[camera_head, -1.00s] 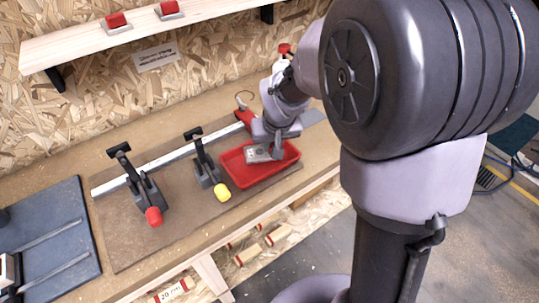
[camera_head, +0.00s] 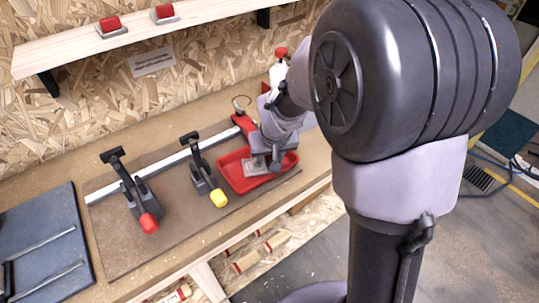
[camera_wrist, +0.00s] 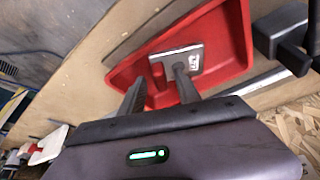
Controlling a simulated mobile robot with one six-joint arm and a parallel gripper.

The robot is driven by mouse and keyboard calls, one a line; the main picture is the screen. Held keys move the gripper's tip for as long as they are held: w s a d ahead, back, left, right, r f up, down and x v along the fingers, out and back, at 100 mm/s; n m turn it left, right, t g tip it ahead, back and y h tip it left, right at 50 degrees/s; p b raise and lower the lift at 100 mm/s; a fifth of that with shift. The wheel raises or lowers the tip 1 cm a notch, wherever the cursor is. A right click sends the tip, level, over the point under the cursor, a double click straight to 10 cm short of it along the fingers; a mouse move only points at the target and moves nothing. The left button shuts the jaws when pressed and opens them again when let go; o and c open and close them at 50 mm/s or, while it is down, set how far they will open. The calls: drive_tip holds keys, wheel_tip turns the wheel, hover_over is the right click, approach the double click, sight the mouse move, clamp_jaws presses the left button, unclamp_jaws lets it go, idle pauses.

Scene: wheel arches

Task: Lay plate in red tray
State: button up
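The red tray (camera_head: 288,163) sits on the workbench and also shows in the wrist view (camera_wrist: 237,40). My gripper (camera_head: 268,161) is over the tray, at the plate. In the wrist view my gripper (camera_wrist: 159,75) has its two dark fingers apart, with one finger covering part of the plate. Nothing shows clamped between them.
Two toggle clamps, one red-tipped (camera_head: 149,222) and one yellow-tipped (camera_head: 218,197), stand left of the tray on a brown board. A metal rail (camera_head: 165,162) runs behind them. A shelf (camera_head: 60,50) overhangs the back. A dark mat (camera_head: 40,235) lies far left.

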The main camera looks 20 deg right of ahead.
drive_tip(key=p+v, duration=0.4)
drive_tip(key=v, duration=0.7)
drive_tip(key=s+a+r+m+y, duration=0.1)
drive_tip(key=s+a+r, duration=0.2)
drive_tip(key=s, duration=0.7)
drive_tip(key=s+a+r+m+t+y, duration=0.1)
drive_tip(key=s+a+r+m, duration=0.1)
drive_tip(key=s+r, duration=0.4)
drive_tip(key=s+a, duration=0.1)
drive_tip(key=s, duration=0.3)
